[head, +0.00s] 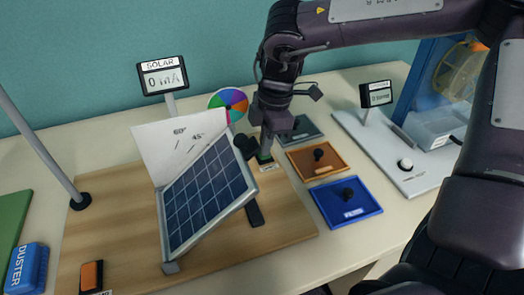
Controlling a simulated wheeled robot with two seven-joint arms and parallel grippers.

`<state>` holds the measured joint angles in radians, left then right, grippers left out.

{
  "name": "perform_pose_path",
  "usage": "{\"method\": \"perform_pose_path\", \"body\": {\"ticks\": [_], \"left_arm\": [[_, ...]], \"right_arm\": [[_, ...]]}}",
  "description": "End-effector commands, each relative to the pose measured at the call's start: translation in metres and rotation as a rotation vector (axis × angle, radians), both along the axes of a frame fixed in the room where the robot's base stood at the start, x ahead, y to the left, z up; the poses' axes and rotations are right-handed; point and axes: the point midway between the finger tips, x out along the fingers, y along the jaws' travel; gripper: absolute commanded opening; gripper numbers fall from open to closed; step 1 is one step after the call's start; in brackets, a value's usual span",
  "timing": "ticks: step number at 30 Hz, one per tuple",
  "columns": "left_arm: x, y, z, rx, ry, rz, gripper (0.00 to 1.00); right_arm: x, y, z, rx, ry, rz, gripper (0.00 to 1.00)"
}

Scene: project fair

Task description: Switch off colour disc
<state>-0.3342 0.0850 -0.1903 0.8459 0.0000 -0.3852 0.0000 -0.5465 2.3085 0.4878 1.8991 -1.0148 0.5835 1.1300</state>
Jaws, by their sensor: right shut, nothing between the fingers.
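My right gripper (265,153) is shut and empty, pointing down at a small dark switch base (267,167) with a white label. A bit of green shows at the fingertips. I cannot tell whether they touch the switch, as the gripper covers most of it. My left gripper is not in view.
A tilted solar panel (207,192) stands left of the gripper, with a SOLAR meter (162,76) reading 0 mA behind. An orange switch (91,276) is front left. Brown (328,169) and blue (330,205) trays with black knobs lie to the right. A blue duster (27,268) lies far left.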

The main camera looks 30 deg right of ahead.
Motion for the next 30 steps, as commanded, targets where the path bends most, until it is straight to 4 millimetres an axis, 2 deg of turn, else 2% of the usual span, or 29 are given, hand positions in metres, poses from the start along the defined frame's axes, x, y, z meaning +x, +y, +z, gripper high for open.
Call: {"method": "perform_pose_path", "body": {"ticks": [30], "left_arm": [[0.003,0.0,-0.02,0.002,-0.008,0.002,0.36]], "right_arm": [[0.0,0.0,-0.022,-0.001,0.0,0.0,0.0]]}}
